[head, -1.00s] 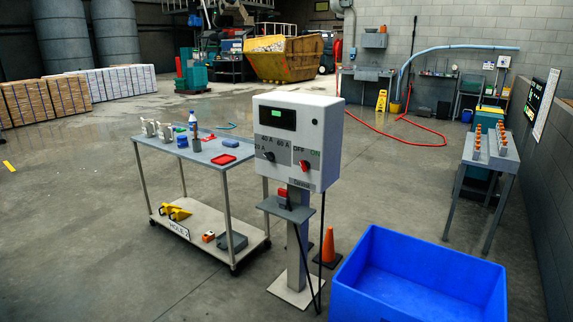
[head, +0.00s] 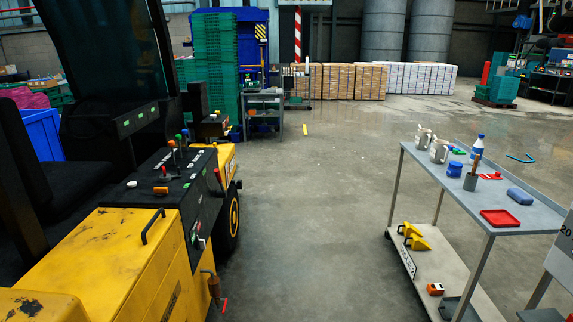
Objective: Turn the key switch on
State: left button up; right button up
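A yellow and black machine (head: 110,255) fills the left of the head view. Its black top panel (head: 140,190) carries levers with coloured knobs (head: 178,142) and several small buttons. Its side panel (head: 200,215) has green labels and small controls. I cannot make out which of these, if any, is the key switch. Only a strip of the grey control box (head: 563,240) with part of a number shows at the right edge; its knobs are out of view. Neither of my grippers is in view.
A two-level trolley (head: 545,225) with jugs, a bottle and a red tray (head: 499,218) stands at the right. Open concrete floor (head: 310,220) lies between it and the machine. Green crates (head: 215,65) and stacked boxes (head: 350,80) stand at the back.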

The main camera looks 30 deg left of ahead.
aim_at(167, 178)
jog(key=i+u, duration=0.3)
jog(key=u, duration=0.15)
jog(key=i+u, duration=0.25)
jog(key=u, duration=0.2)
jog(key=i+l+u, duration=0.2)
jog(key=u, duration=0.25)
jog(key=i+l+u, duration=0.8)
jog(key=l, duration=0.25)
jog(key=l+u, duration=0.2)
jog(key=i+l, duration=0.05)
jog(key=l, duration=0.05)
